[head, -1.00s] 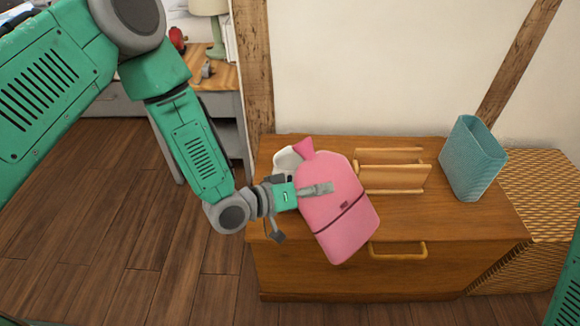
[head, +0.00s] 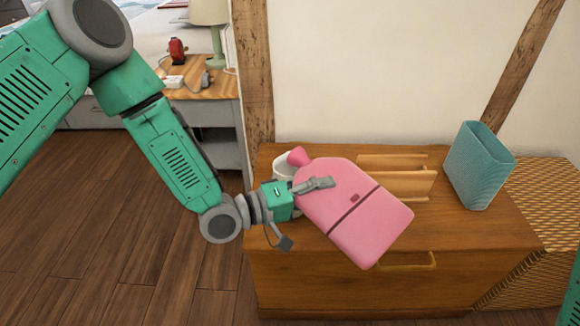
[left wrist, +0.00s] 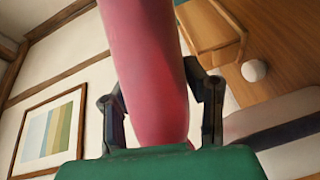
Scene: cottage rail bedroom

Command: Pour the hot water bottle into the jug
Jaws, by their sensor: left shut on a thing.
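The pink hot water bottle (head: 355,215) is held above the front of the wooden chest, tilted with its neck pointing up and left. My left gripper (head: 318,184) is shut on its upper body, near the neck. The left wrist view shows the pink bottle (left wrist: 150,75) between the two fingers. A white jug (head: 284,165) stands on the chest behind the bottle's neck. The neck end overlaps the jug in the head view; I cannot tell whether they touch. Most of the jug is hidden. My right gripper is out of view.
A wooden rack (head: 405,182) stands on the chest (head: 470,235) right of the jug. A teal container (head: 478,165) stands at the chest's right. A woven basket (head: 550,200) is beside the chest. A side table with a lamp (head: 210,22) is at the back left.

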